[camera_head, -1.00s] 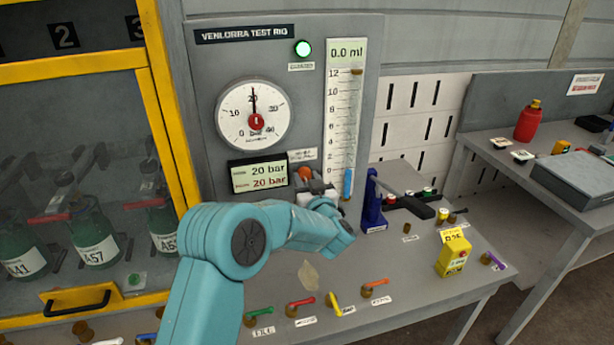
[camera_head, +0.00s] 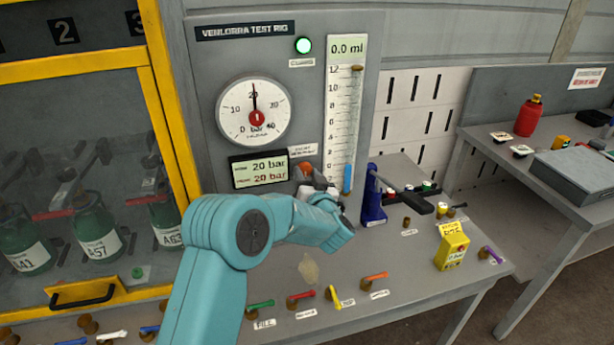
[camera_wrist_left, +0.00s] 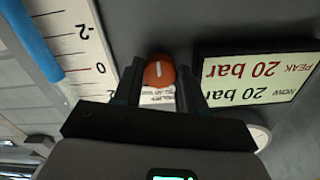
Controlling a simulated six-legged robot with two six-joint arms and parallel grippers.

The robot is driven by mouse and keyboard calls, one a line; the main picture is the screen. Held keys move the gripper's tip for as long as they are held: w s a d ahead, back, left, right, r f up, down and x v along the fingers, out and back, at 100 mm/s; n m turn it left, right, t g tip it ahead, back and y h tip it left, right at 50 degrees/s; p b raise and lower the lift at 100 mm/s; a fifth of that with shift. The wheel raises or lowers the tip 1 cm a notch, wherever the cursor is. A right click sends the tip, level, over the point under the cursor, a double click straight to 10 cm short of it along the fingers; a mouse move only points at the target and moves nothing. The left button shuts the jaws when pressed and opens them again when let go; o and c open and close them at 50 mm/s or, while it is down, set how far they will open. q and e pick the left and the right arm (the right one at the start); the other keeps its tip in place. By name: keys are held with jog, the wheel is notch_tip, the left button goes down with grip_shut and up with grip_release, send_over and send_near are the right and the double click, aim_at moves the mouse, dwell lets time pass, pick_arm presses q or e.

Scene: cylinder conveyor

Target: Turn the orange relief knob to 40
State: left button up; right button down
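In the left wrist view the orange knob (camera_wrist_left: 158,70), with a white pointer line, sits between the two dark fingertips of my left gripper (camera_wrist_left: 160,82). The fingers lie close on both its sides and look shut on it. The pressure display (camera_head: 259,171) reads 20 bar now and 20 bar peak. The round dial's (camera_head: 254,112) needle points up near 20. My right gripper is not in view.
The measuring tube (camera_head: 340,115) stands right of the knob, its display at 0.0 ml. A blue stand (camera_head: 374,200) is close to the right of my gripper. Coloured levers line the bench front. A yellow box (camera_head: 452,247) stands further right.

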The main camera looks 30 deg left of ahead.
pick_arm(q)
jog(key=shift+o, duration=0.8)
jog(key=b+v, duration=0.3)
jog(key=v, duration=1.3)
jog(key=shift+s, duration=0.15)
jog(key=shift+d+f, duration=0.1)
jog(key=shift+d, duration=0.05)
